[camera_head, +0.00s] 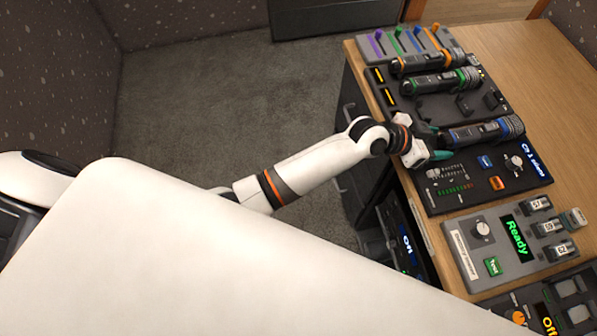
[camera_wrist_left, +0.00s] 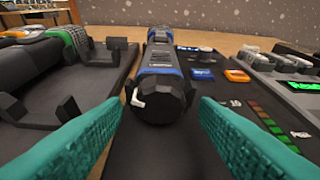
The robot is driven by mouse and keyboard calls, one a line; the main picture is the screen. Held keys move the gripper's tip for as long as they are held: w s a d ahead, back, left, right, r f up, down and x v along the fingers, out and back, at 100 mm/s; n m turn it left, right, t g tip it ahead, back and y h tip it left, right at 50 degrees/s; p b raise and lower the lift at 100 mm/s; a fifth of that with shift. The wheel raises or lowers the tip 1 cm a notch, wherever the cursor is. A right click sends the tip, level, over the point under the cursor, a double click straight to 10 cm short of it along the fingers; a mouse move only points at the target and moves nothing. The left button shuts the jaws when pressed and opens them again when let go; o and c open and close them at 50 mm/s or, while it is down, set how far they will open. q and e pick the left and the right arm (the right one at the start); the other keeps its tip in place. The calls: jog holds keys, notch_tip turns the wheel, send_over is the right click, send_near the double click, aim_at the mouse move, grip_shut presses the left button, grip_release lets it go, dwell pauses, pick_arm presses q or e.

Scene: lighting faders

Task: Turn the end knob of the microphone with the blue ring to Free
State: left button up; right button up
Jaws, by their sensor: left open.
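The microphone with the blue ring (camera_head: 480,132) lies in its cradle on the black panel, alongside the green-ringed one. In the left wrist view the blue-ringed microphone (camera_wrist_left: 160,75) points its dark faceted end knob (camera_wrist_left: 158,98) at me. A white pointer mark shows on the knob's left side. My left gripper (camera_head: 432,150) is at the knob end of this microphone. In the left wrist view its two teal fingers (camera_wrist_left: 158,128) are open, one on each side below the knob, with visible gaps. Any label around the knob is not readable. My right gripper is not in view.
The green-ringed microphone (camera_head: 440,84) and orange-ringed microphone (camera_head: 425,61) lie farther back. Coloured faders (camera_head: 400,40) stand behind them. An orange switch (camera_head: 497,183) and a dial (camera_head: 513,163) sit on the panel nearby. A grey box with a Ready display (camera_head: 516,236) is in front. The desk's right side is clear.

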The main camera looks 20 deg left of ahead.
pick_arm(q)
jog(key=shift+s+m+t+y+b, duration=0.2)
jog(key=shift+m+t+y+b, duration=0.3)
jog(key=shift+m, duration=0.5)
jog(key=p+v, duration=0.1)
jog(key=v, duration=1.1)
jog(key=a+f+n+y+p, duration=0.2)
jog(key=a+f, duration=0.2)
jog(key=f, duration=0.3)
jog(key=a+f+n+y+p, duration=0.2)
jog(key=a+f+p, duration=0.15)
jog(key=f, duration=0.45)
jog(key=s+a+f+n+g+y+p, duration=0.3)
jog(key=s+a+f, duration=0.6)
jog(key=f, duration=0.4)
jog(key=shift+s+a+f+p, duration=0.2)
jog(key=shift+s+a+p, duration=0.1)
jog(key=shift+s, duration=0.3)
